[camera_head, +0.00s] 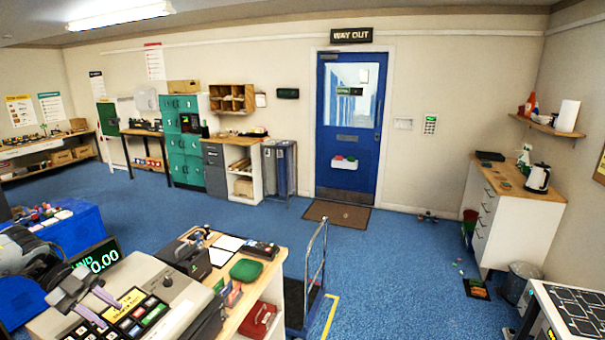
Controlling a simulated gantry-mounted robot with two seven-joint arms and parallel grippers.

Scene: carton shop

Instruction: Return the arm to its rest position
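My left arm (28,256) comes in from the left edge, low in the picture. My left gripper (111,316) points down and to the right over the keys of a grey till (165,285). Its two purple-grey fingers are apart with nothing seen between them. I cannot tell whether the fingertips touch the keys or hang above them. My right arm and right gripper are not in view.
A wooden counter (245,300) with a green pad (246,270) and papers stands right of the till. A blue-covered table (75,232) is at left. Blue floor (400,270) is open towards the blue door (350,125).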

